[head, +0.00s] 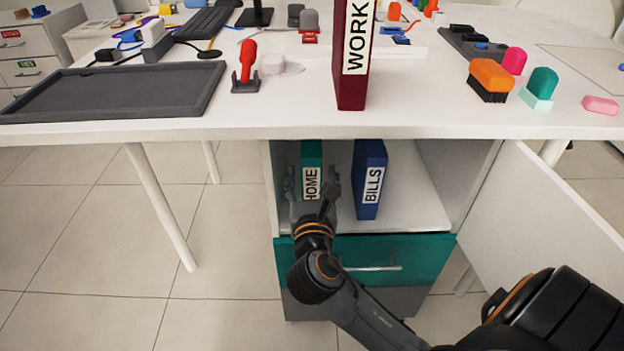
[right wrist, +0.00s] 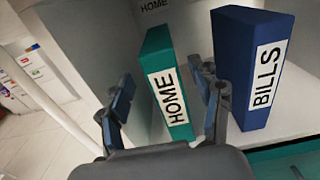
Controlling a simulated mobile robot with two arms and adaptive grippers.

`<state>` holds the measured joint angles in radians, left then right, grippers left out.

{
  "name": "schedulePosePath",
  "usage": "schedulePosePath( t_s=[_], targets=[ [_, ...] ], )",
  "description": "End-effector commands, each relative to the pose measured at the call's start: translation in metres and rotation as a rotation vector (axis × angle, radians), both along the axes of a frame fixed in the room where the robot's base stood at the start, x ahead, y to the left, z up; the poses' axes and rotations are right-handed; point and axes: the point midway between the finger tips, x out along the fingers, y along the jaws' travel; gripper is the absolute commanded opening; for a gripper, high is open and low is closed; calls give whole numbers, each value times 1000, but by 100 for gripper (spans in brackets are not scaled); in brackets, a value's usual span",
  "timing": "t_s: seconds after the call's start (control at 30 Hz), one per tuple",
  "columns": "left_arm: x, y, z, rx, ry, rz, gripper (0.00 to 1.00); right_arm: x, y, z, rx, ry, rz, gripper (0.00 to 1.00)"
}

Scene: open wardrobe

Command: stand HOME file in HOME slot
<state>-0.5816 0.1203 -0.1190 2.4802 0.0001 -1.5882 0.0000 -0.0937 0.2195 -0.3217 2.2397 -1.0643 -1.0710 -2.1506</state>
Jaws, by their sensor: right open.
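The teal HOME file (head: 311,156) stands upright inside the open compartment under the desk, on its left side. It also shows in the right wrist view (right wrist: 165,75), with a HOME label (right wrist: 152,5) on the compartment's back wall behind it. My right gripper (head: 312,188) is open, with one finger on each side of the HOME file; it also shows in the right wrist view (right wrist: 168,105). I cannot tell whether the fingers touch the file. My left gripper is not in view.
The blue BILLS file (head: 369,180) stands just right of my right gripper in the compartment. The dark red WORK file (head: 351,90) stands on the desk (head: 270,118) above. A teal drawer (head: 420,262) is below, and an open white door (head: 545,215) is at the right.

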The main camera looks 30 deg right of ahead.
Motion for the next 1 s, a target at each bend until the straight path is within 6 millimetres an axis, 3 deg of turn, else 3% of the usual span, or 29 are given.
schedulePosePath(
  t_s=[0.27,0.37,0.47,0.7,0.83,1.0],
  targets=[
    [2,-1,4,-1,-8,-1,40,-23,11,-7,67,-5,-3,64],
    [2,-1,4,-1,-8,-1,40,-33,7,-32,282,-19,-25,64],
    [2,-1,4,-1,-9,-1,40,-52,5,-72,645,-48,-99,64],
    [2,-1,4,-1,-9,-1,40,-127,25,-167,1580,-177,-572,64],
    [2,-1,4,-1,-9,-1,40,-173,47,-198,1926,-277,-944,64],
    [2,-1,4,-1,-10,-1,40,-215,71,-214,2135,-393,-1347,64]
  ],
)
